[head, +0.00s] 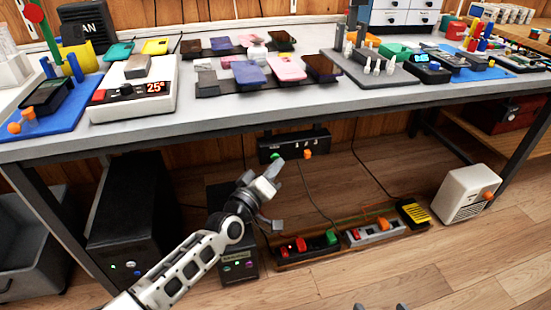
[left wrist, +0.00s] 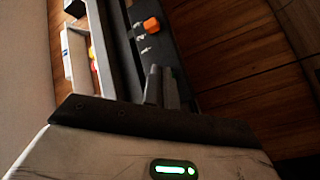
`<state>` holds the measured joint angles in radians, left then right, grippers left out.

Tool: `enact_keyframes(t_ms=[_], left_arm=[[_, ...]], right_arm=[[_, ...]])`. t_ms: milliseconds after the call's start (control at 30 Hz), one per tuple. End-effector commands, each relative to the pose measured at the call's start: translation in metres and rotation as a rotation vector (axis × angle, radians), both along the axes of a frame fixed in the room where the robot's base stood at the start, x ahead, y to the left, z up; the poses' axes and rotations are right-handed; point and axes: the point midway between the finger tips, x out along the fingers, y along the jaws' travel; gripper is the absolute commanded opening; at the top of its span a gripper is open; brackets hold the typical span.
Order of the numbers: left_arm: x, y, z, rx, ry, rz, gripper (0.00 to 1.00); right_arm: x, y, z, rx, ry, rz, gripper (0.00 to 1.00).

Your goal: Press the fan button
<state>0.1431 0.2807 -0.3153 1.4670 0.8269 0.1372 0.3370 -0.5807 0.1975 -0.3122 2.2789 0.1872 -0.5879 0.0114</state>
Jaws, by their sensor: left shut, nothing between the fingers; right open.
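No control in view is readably marked as the fan button. A black control box (head: 293,147) is mounted under the table's front edge, with a green button (head: 276,156) at its left and an orange button (head: 308,154) near its middle. In the left wrist view the orange button (left wrist: 151,25) stands beside small white marks. My left gripper (head: 272,170) is shut and empty, its tips just below the green button in the head view; contact cannot be told. Its closed fingers (left wrist: 161,88) point along the black box. My right gripper (head: 381,306) barely shows at the bottom edge, open.
A dark box (head: 86,27) with partly visible lettering "AN" stands at the table's back left. The grey table (head: 215,116) carries phones and tools. Below are power strips (head: 290,249), a black case (head: 130,212) and a white box (head: 468,196). Cables hang near the left gripper.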

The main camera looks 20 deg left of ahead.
Motion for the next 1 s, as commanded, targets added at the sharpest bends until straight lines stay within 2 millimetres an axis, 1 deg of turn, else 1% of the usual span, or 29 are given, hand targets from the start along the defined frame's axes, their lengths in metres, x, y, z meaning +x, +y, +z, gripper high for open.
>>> enact_keyframes(t_ms=[667,833,1000], left_arm=[[0.006,0.004,0.0,0.0,0.0,0.0,0.0],[0.002,0.002,0.001,0.0,0.0,0.0,0.0],[-0.005,-0.004,0.002,-0.002,0.0,0.0,0.0]], right_arm=[[0.0,0.0,-0.002,0.001,-0.003,0.001,0.66],[0.0,0.0,0.0,0.0,-0.002,0.0,0.66],[0.0,0.0,0.004,-0.002,0.005,0.0,0.66]])
